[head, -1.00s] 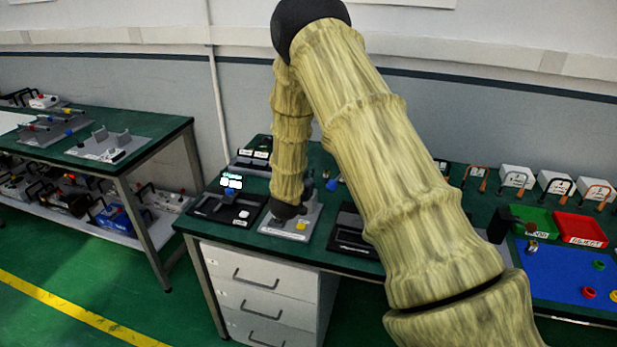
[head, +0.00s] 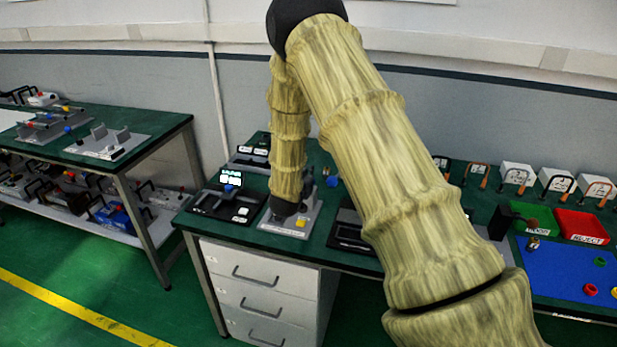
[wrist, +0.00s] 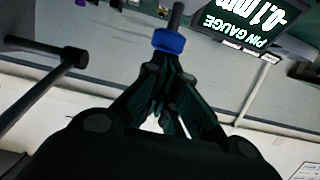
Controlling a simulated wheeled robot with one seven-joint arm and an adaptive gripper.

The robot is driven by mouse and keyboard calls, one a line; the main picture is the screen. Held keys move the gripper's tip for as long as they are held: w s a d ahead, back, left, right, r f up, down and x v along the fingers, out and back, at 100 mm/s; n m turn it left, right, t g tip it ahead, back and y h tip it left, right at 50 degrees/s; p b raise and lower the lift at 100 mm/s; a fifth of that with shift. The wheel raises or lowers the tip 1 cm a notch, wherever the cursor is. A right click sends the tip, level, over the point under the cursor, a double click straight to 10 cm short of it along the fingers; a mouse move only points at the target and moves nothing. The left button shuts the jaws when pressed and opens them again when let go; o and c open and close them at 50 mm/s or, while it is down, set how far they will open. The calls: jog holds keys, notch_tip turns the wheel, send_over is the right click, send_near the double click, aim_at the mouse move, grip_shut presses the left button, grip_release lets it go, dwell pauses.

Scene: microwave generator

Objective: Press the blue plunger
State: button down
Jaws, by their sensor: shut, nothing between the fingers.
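In the wrist view a blue plunger (wrist: 169,41) sits on a grey rod just beyond my gripper (wrist: 172,76). The fingers are shut and empty, with their tips close to the blue part; I cannot tell whether they touch it. In the head view a small blue part (head: 229,188), which looks like the plunger, shows in front of a lit display (head: 230,178) on a black device (head: 222,206). My gripper's fingers cannot be made out there.
A pin gauge screen (wrist: 248,20) reading -0.1 mm is close by in the wrist view, upside down. A black bar (wrist: 40,88) is at left. A grey fixture with a yellow button (head: 301,222) stands beside the black device. Red (head: 582,227) and green trays are at right.

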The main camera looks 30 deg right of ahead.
jog(key=r+b+v, duration=0.2)
jog(key=b+v, duration=0.1)
jog(key=v, duration=0.7)
jog(key=shift+r, duration=0.2)
dwell(0.7)
